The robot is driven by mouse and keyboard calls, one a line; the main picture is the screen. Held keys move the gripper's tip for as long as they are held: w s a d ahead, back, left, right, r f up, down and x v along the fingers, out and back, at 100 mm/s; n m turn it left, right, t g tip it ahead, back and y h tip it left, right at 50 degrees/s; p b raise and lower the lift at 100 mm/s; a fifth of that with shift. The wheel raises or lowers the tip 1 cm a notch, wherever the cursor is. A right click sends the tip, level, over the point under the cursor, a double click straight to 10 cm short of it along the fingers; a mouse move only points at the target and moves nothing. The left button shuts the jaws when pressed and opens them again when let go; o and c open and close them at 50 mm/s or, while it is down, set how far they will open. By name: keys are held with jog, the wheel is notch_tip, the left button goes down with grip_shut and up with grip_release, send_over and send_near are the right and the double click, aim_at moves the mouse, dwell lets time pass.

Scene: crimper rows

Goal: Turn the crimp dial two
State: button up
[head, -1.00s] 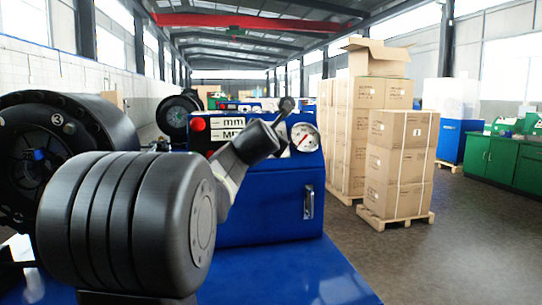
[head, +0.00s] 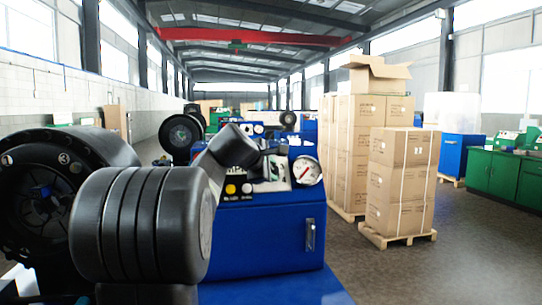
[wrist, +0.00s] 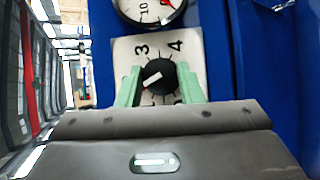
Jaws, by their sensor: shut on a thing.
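The black round dial (wrist: 168,73) sits on a white number plate (wrist: 190,45) in the wrist view. The numbers 3 and 4 show above it. Its white mark points left and slightly down, below the 3. My gripper (wrist: 160,84) has its green fingers at both sides of the dial, shut on it. The lower part of the scale is mostly hidden. In the head view, the dial panel is on the blue machine (head: 262,240), largely hidden by my arm, so the dial is not clear there.
A round gauge (head: 307,170) is right beside the panel; it shows above the dial in the wrist view. A yellow button (head: 230,189) is at the panel's lower left. A black crimper head (head: 62,165) stands left.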

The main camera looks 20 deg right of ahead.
jog(key=m+g+p, duration=0.1)
jog(key=m+p, duration=0.1)
jog(key=p, duration=0.2)
jog(key=r+m+g+y+p, duration=0.1)
jog(key=m+p, duration=0.1)
jog(key=p, duration=0.2)
jog(key=shift+w+r+y, duration=0.1)
jog(key=shift+r+y, duration=0.05)
jog(key=shift+y, duration=0.15)
jog(key=m+g+y+p, duration=0.1)
jog(key=m+y+p, duration=0.1)
jog(key=m+p, duration=0.2)
jog(key=shift+d+r+p, duration=0.1)
jog(key=shift+d+p, duration=0.05)
jog(key=shift+p, duration=1.7)
jog(key=m+y+p, duration=0.2)
jog(key=m+p, duration=0.1)
jog(key=p, duration=0.3)
jog(key=shift+d+g+y, duration=0.15)
jog(key=shift+g+y, duration=0.15)
jog(key=shift+d+f+m+y+p, duration=0.1)
jog(key=shift+f+m+y+p, duration=0.1)
jog(key=shift+m+y+p, duration=0.4)
jog(key=shift+f+m+y+p, duration=0.15)
jog(key=shift+m+y+p, duration=0.15)
jog(key=shift+m+p, duration=0.5)
jog(key=o, duration=1)
jog(key=shift+c, duration=0.2)
